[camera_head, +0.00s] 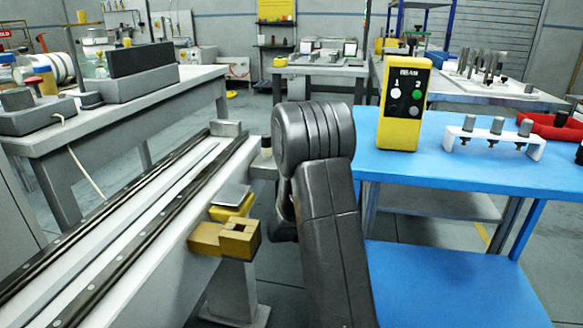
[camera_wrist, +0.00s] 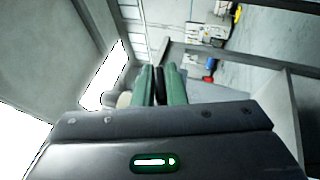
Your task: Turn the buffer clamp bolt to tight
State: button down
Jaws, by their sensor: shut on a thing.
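My gripper (camera_wrist: 159,72) shows in the wrist view as two green fingers, close together and nearly parallel. It is shut on a narrow dark thing between them, which I take for the buffer clamp bolt; the fingers hide most of it. A rounded beige part (camera_wrist: 124,100) sits just left of the fingers. In the head view my dark arm hides the gripper and whatever it holds. A small dark-topped cylinder (camera_head: 266,147) stands by the far end of the rail, left of my arm. How tight the bolt is cannot be seen.
A long rail bench (camera_head: 150,215) runs along the left, with a brass-coloured block (camera_head: 238,238) on its near side. A blue table (camera_head: 455,170) at the right bears a yellow box with buttons (camera_head: 404,105) and a white rack (camera_head: 490,140). A grey workbench (camera_head: 150,98) stands behind left.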

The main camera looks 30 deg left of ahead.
jog(key=shift+f, duration=0.1)
jog(key=c, duration=1.5)
grip_release()
jog(key=p+v, duration=0.1)
jog(key=v, duration=1.3)
jog(key=b+x, duration=0.1)
jog(key=x, duration=1.3)
